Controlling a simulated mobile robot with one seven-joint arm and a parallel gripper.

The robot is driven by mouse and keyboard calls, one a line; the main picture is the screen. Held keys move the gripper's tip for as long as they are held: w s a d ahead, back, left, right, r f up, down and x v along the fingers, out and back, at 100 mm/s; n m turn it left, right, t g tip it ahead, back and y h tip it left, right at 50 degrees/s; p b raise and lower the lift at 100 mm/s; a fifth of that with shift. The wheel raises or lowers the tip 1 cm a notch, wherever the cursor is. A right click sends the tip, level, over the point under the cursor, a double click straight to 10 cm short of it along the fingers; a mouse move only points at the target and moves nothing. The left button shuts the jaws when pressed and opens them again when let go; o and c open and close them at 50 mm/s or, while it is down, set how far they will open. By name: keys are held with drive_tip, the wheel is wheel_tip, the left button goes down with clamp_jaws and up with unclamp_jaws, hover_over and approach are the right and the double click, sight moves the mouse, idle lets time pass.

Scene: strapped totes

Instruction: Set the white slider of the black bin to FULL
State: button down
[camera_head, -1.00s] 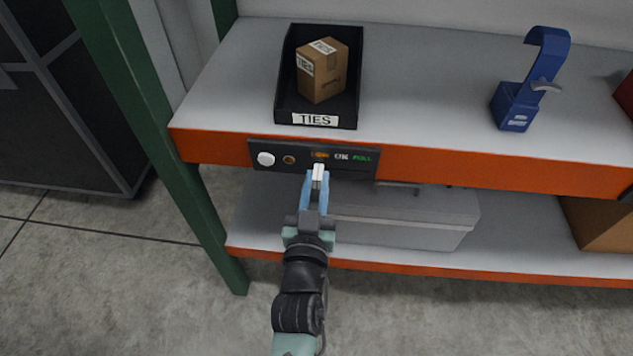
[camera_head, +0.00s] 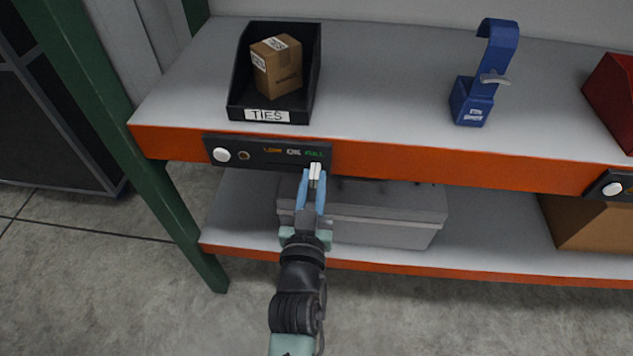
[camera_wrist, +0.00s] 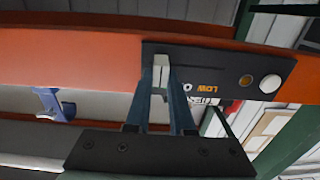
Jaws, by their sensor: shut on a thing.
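The black bin (camera_head: 240,100) labelled TIES stands on the upper shelf with a small cardboard box in it. Below it, the black panel (camera_head: 226,143) on the orange shelf edge carries the words LOW, OK and FULL (camera_head: 314,153). The white slider (camera_head: 315,168) is at the panel's right end, directly below FULL. My gripper (camera_head: 315,180) is shut on the slider from the front. In the wrist view the white slider (camera_wrist: 161,72) sits between the blue fingers (camera_wrist: 160,90); LOW shows upside down, and FULL is hidden there.
A white round knob (camera_head: 221,155) is at the panel's left end. A grey lidded box (camera_head: 390,215) is on the lower shelf behind my gripper. A blue stand (camera_head: 475,100) and a red bin (camera_head: 612,100) are to the right. Another panel (camera_head: 610,186) is at the right edge.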

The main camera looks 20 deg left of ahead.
drive_tip(key=shift+w+d, duration=0.1)
drive_tip(key=shift+d, duration=0.2)
drive_tip(key=c, duration=0.8)
unclamp_jaws()
drive_tip(key=shift+c, duration=0.2)
drive_tip(key=shift+o, duration=0.4)
drive_tip(key=shift+a, duration=0.1)
drive_tip(key=p+v, duration=0.1)
drive_tip(key=v, duration=1.2)
drive_tip(key=shift+a, duration=0.1)
